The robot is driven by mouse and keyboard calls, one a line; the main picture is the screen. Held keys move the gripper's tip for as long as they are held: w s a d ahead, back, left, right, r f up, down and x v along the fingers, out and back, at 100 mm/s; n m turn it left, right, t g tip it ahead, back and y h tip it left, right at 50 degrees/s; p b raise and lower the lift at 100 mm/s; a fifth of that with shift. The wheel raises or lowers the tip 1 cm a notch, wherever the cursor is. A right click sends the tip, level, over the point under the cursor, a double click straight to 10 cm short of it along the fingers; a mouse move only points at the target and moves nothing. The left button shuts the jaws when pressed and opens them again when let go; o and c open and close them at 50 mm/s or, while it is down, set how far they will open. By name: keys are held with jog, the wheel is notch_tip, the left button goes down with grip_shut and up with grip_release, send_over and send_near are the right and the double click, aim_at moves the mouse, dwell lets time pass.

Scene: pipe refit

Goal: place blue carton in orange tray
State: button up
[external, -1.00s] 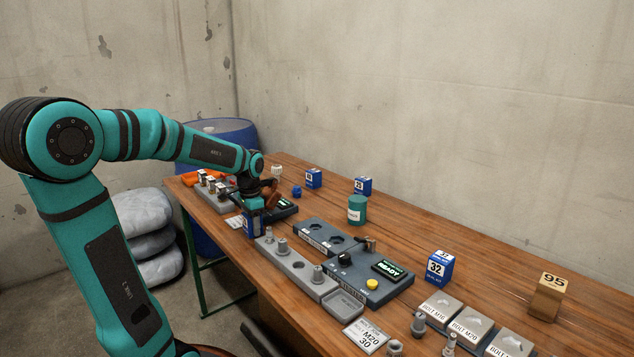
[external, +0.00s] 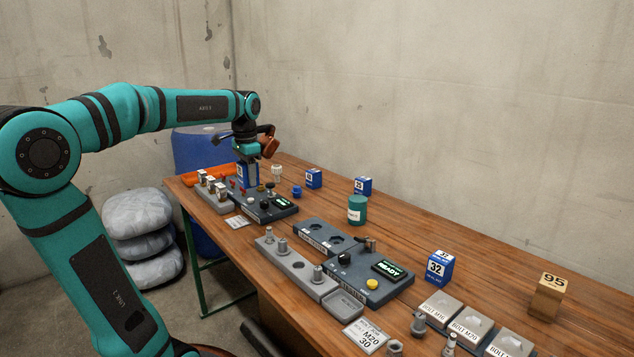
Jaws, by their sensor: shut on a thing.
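My gripper (external: 246,157) is shut on a blue carton (external: 248,175) with a white label. It holds the carton upright at the far left part of the table; the height above the surface is hard to judge. The orange tray (external: 203,177) lies at the far left end of the table, to the left of the held carton. It is partly hidden by the things in front of it.
A grey rack (external: 216,199) and a dark panel with a display (external: 268,208) stand in front of the tray. Other blue cartons (external: 313,178) (external: 362,186) (external: 440,266) and a teal can (external: 357,209) stand on the table.

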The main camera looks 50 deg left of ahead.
jog(key=shift+r, duration=0.35)
jog(key=shift+a, duration=0.1)
jog(key=shift+w+a+r, duration=0.1)
jog(key=shift+w+a, duration=0.2)
jog(key=w+a+r, duration=0.2)
jog(key=w+a, duration=0.5)
jog(key=a, duration=0.5)
jog(key=n, duration=0.1)
send_over(213, 169)
jog(key=s+d, duration=0.2)
jog(key=d, duration=0.3)
notch_tip(213, 169, down, 10)
notch_tip(213, 169, down, 10)
jog(key=shift+d+r, duration=0.15)
